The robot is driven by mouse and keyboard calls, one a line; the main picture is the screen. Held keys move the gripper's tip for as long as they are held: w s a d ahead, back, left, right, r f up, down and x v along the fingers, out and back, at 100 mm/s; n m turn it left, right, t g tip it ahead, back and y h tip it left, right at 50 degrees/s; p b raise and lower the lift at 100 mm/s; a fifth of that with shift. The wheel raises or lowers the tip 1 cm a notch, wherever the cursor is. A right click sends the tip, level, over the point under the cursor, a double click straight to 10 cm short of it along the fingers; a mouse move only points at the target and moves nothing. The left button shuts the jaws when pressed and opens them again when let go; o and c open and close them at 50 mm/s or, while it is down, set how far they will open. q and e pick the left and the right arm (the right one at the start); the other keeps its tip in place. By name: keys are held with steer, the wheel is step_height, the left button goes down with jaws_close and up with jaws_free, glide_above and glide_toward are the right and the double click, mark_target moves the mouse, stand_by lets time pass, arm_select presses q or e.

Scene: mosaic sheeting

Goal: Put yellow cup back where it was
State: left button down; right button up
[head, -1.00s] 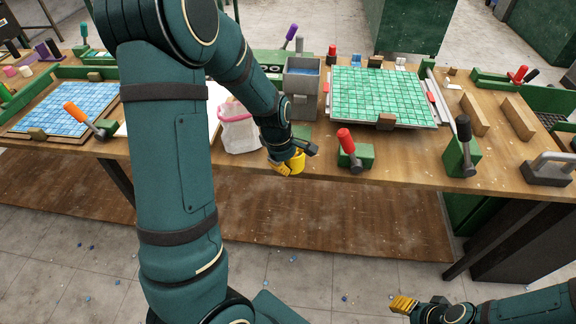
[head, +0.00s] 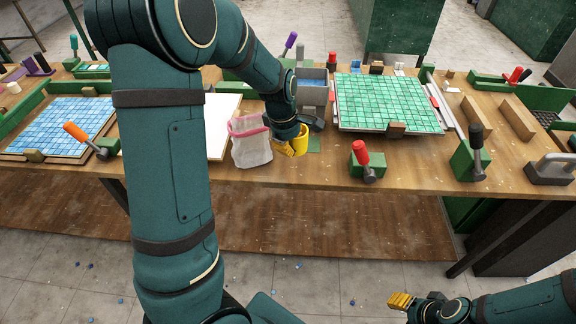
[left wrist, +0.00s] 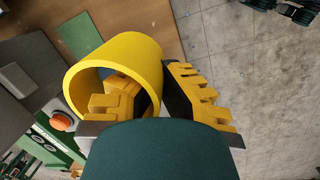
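The yellow cup (head: 302,141) is in my left gripper (head: 290,147), over the front part of the workbench, right of the mesh bag with a pink rim. In the left wrist view the cup (left wrist: 140,53) is tilted, its open mouth toward the camera. One yellow finger of the left gripper (left wrist: 155,95) is inside the cup and the other is outside, with the cup wall between them. A flat green patch (head: 314,145) lies beside the cup in the head view; it also shows in the left wrist view (left wrist: 79,38). My right gripper (head: 401,301) is low at the lower right, away from the bench; its opening is unclear.
The mesh bag (head: 250,144) stands close left of the cup. A grey bin (head: 312,96) is behind it. A red-handled tool on a green block (head: 365,163) and a green mosaic sheet (head: 388,101) are to the right. A blue mosaic sheet (head: 62,126) is far left.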

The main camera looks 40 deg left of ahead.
mark_target(291, 177)
arm_select(q)
steer(key=shift+w+a+r, duration=0.1)
steer(key=shift+r, duration=0.05)
steer(key=shift+f, duration=0.35)
step_height(291, 177, down, 9)
steer(key=shift+f+b, duration=0.1)
steer(key=shift+b, duration=1.05)
steer(key=shift+f, duration=0.1)
steer(key=c, duration=1.1)
jaws_free()
steer(key=shift+c, duration=0.2)
